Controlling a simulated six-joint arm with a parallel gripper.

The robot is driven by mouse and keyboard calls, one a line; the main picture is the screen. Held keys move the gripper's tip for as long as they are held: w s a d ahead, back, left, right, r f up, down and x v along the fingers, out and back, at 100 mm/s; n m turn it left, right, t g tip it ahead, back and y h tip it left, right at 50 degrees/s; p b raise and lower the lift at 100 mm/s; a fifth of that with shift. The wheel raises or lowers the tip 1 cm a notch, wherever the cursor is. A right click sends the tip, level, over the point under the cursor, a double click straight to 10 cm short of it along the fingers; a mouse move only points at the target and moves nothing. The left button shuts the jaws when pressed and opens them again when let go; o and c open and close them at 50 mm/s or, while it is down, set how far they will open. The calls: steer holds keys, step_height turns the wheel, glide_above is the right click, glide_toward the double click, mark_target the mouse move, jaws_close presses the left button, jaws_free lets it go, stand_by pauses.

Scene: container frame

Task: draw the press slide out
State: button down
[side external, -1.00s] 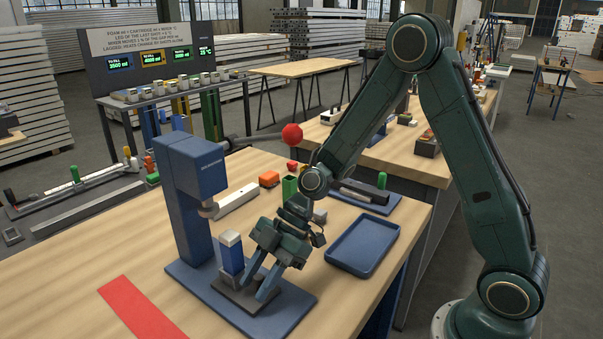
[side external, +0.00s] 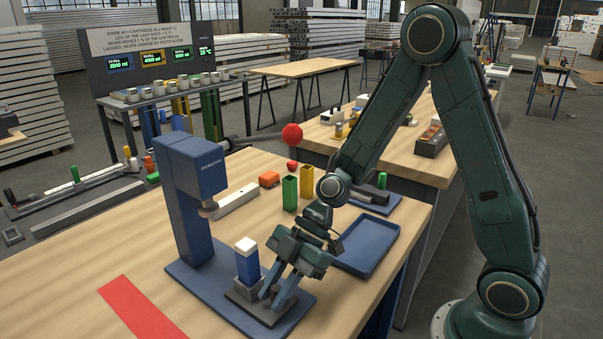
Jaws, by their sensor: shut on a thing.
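The blue press (side external: 190,215) stands on a blue base plate (side external: 200,280) on the bench. The dark grey press slide (side external: 246,304) lies on that plate, to the right of the press column and clear of the ram (side external: 208,209). A blue block with a white top (side external: 248,266) stands upright on the slide. My gripper (side external: 277,294) points down at the slide's right part, its two blue fingers shut on it. The fingers hide the exact spot they grip.
A red-knobbed lever (side external: 291,133) sticks out from the press. A blue tray (side external: 368,246) lies right of my gripper. Green (side external: 290,193) and yellow (side external: 306,180) upright holders stand behind. A red strip (side external: 142,309) marks the front bench.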

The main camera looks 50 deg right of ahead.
steer(key=shift+s, duration=0.4)
steer(key=c, duration=1.3)
jaws_free()
steer(key=shift+s, duration=0.1)
steer(key=shift+o, duration=0.2)
steer(key=shift+d+r, duration=0.25)
steer(key=shift+r, duration=0.05)
steer(key=v, duration=1.3)
